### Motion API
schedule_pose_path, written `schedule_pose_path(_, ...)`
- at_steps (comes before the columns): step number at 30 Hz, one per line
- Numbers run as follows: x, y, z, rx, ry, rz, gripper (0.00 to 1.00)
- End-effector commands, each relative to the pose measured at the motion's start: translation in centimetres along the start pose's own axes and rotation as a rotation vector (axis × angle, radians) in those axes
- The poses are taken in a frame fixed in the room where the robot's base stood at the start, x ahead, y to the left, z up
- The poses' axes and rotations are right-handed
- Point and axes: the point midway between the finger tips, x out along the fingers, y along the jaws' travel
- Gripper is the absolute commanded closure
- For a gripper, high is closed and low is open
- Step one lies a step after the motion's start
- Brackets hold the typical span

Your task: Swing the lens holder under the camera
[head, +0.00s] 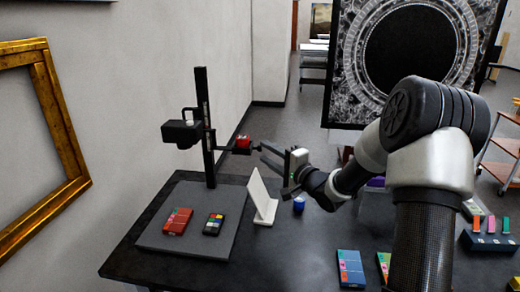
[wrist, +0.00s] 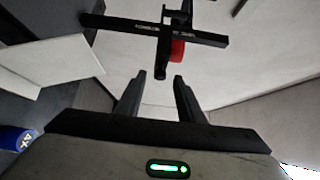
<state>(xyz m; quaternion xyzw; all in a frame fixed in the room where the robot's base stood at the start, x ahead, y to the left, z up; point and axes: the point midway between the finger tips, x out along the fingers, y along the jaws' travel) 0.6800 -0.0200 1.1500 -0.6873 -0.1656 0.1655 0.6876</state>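The copy-stand camera (head: 182,133) is a black box on a black upright column (head: 207,125) in the head view. The lens holder (head: 243,143), a dark arm with a red part, sticks out to the right of the column, not below the camera. In the wrist view its red part (wrist: 178,50) shows beside a black bar (wrist: 160,60). My gripper (head: 262,152) is just right of the holder. In the wrist view my gripper (wrist: 159,76) is open, and the bar's near end appears between the fingertips with gaps on both sides; its depth is unclear.
A grey baseboard (head: 165,240) carries a red box (head: 177,221) and a colour card (head: 214,224). A white tilted panel (head: 262,200) stands below my gripper, near a blue jar (head: 299,205). A gilt frame (head: 75,150) hangs on the left wall.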

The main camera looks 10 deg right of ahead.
Motion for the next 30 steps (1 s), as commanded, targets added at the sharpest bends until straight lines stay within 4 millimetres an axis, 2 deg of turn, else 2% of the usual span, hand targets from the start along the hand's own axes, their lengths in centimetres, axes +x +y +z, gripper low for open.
schedule_pose_path(3, 2.2, 0.0, 0.1, 0.001, -0.001, 0.000, 0.65)
schedule_pose_path(7, 3.7, 0.0, 0.0, -0.001, 0.000, -0.001, 0.65)
schedule_pose_path(12, 4.5, 0.0, 0.0, 0.000, 0.001, 0.000, 0.65)
schedule_pose_path(19, 4.5, 0.0, -0.1, 0.000, 0.002, 0.000, 0.65)
schedule_pose_path(20, 4.5, 0.0, -0.1, 0.000, 0.002, 0.000, 0.67)
schedule_pose_path(26, 4.5, 0.0, -0.1, -0.001, 0.002, 0.000, 1.00)
schedule_pose_path(30, 4.5, 0.0, -0.1, -0.001, 0.001, 0.000, 1.00)
